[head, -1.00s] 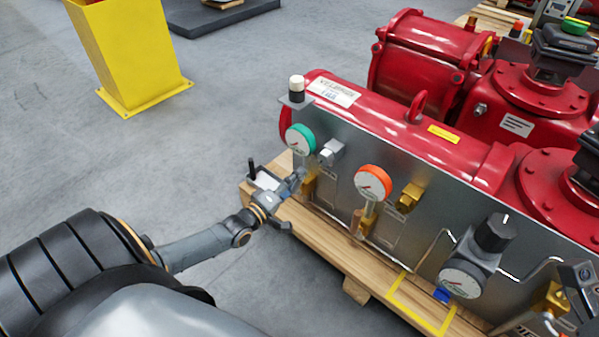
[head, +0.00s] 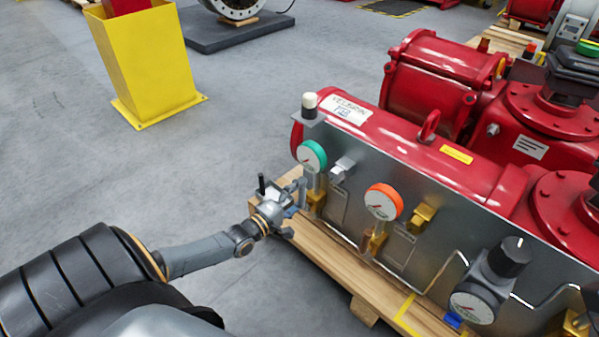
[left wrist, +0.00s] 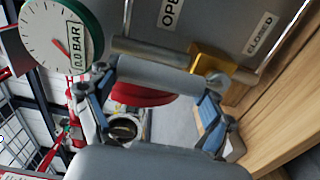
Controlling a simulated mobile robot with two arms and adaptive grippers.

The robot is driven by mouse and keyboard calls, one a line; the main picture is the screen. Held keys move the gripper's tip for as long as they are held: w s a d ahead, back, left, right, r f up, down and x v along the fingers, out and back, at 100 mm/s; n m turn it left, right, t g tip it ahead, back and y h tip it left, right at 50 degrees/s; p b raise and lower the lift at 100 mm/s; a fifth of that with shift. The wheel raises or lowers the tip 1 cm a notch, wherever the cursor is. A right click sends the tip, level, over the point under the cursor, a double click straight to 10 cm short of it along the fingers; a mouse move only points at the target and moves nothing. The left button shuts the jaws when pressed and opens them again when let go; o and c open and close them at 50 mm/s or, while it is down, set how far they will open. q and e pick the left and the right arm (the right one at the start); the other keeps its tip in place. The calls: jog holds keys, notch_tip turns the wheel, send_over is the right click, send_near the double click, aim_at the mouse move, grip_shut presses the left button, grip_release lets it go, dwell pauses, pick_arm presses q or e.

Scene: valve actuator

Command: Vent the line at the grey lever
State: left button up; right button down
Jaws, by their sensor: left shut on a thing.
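The grey lever (left wrist: 158,76) is a pale grey cylinder crossing between the fingers in the left wrist view. It sits by a brass valve body (left wrist: 215,65) low on the panel. My left gripper (head: 293,208) is at the panel's left end, below the green-rimmed gauge (head: 312,156). In the left wrist view the gripper (left wrist: 157,90) is shut on the lever, with a finger at each end of the grey part. That gauge (left wrist: 52,35) reads 0.0 BAR. An OPEN label (left wrist: 170,12) and a second label, likely CLOSED (left wrist: 262,32), show on the panel. In the head view the gripper hides most of the lever. My right gripper is out of view.
The metal panel (head: 345,210) fronts a red actuator (head: 400,135) on a wooden pallet (head: 335,262). An orange-rimmed gauge (head: 383,202) and a black knob (head: 509,257) stand to the right. Grey floor is clear between.

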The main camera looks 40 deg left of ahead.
pick_arm(q)
jog(key=o, duration=1.3)
jog(key=shift+w+a+r, duration=0.2)
jog(key=shift+r, duration=0.1)
jog(key=o, duration=0.3)
jog(key=shift+w+d+f, duration=0.1)
jog(key=shift+f, duration=0.05)
jog(key=shift+s+f, duration=0.15)
jog(key=shift+s, duration=0.05)
jog(key=shift+s, duration=0.15)
jog(key=s+a, duration=0.1)
jog(key=s, duration=1)
jog(key=shift+s, duration=0.35)
